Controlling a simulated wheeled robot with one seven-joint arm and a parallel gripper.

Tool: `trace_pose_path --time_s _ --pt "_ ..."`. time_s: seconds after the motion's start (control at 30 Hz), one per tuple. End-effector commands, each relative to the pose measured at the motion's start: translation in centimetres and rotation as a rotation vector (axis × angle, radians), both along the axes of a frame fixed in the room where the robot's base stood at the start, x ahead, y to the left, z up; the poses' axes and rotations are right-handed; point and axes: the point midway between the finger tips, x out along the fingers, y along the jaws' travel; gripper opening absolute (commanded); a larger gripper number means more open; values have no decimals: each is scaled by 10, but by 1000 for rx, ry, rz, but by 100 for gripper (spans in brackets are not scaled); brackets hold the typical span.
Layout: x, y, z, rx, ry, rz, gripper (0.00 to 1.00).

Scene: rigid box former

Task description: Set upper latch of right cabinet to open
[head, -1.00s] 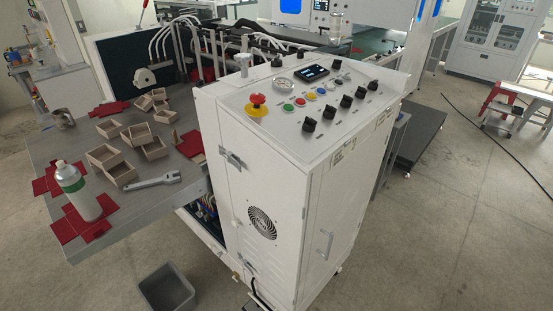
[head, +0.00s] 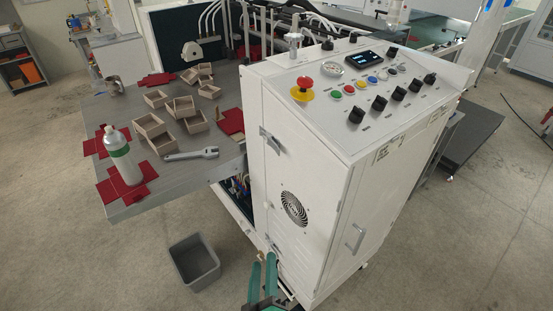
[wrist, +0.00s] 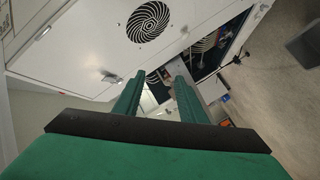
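The white cabinet (head: 330,200) stands at the centre right of the head view, with a control panel on its slanted top. Its upper latch (head: 270,139) is a metal piece at the upper left edge of the side face; whether it is open or closed is too small to tell. My gripper (head: 263,262) is low in the head view, in front of the cabinet's lower part and well below the upper latch. In the wrist view my gripper (wrist: 156,78) has two green fingers apart with nothing held. The cabinet's fan grille (wrist: 149,22) shows beyond them.
The floor at the lower left is clear.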

Motion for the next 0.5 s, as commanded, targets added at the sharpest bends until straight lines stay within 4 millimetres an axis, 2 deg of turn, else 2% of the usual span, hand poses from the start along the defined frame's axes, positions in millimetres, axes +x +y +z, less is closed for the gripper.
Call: trace_pose_path --time_s 0.03,0.2,0.4,0.5 --pt "16 0 15 -55 -18 0 38" --pt "58 -3 56 -255 -37 -7 38" --pt "97 -10 111 -483 -51 -34 38" --pt "110 -14 136 -579 -53 -50 38"
